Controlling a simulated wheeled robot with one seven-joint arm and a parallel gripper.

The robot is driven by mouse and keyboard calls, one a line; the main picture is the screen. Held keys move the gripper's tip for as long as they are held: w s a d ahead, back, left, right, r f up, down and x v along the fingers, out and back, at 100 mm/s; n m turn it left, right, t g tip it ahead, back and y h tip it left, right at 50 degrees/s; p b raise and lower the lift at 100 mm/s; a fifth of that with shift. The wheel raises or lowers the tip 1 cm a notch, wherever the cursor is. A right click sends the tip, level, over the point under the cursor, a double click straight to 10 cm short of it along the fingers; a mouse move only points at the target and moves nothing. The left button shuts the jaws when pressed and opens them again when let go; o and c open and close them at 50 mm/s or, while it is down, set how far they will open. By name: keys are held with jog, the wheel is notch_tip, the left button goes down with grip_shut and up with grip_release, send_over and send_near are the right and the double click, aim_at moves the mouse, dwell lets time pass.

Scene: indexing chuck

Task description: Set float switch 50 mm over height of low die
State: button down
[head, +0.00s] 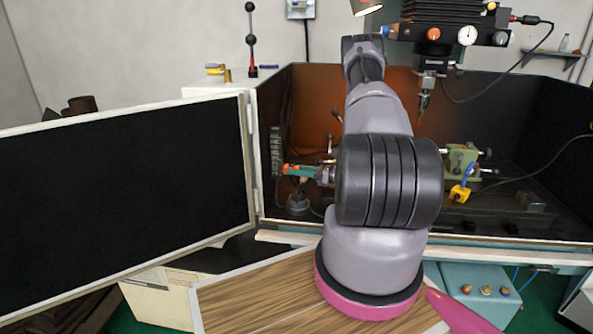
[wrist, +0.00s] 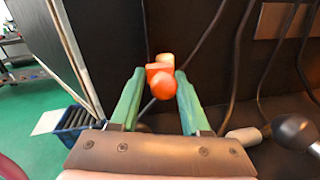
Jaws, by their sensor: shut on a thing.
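My gripper (head: 300,170) shows in the head view left of my arm, inside the dark machine enclosure beside a vertical dark notched bar (head: 275,150). In the wrist view, my gripper's two green fingers (wrist: 157,80) are shut on an orange-red part with a rounded near end (wrist: 163,90); it looks like the float switch. A bit of orange (head: 286,168) also shows at the fingertips in the head view. What the part is mounted on is hidden. I cannot pick out the low die with certainty.
A green block fixture (head: 461,158) and a yellow part with a blue loop (head: 460,194) stand right of my arm. A spindle head (head: 440,32) hangs above. The enclosure door (head: 120,205) is open to the left. A black ball knob (wrist: 294,131) is near my gripper's right.

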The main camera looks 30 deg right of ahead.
jog(key=shift+w+d+r, duration=0.25)
jog(key=shift+d, duration=0.15)
dwell(0.4)
jog(key=shift+r, duration=1)
jog(key=c, duration=0.5)
grip_release()
jog(key=shift+f, duration=0.15)
jog(key=shift+c, duration=0.2)
jog(key=shift+s+a+f, duration=0.1)
jog(key=shift+s+a, duration=0.05)
jog(key=v, duration=1)
jog(key=shift+s+d, duration=0.2)
jog(key=shift+d, duration=0.1)
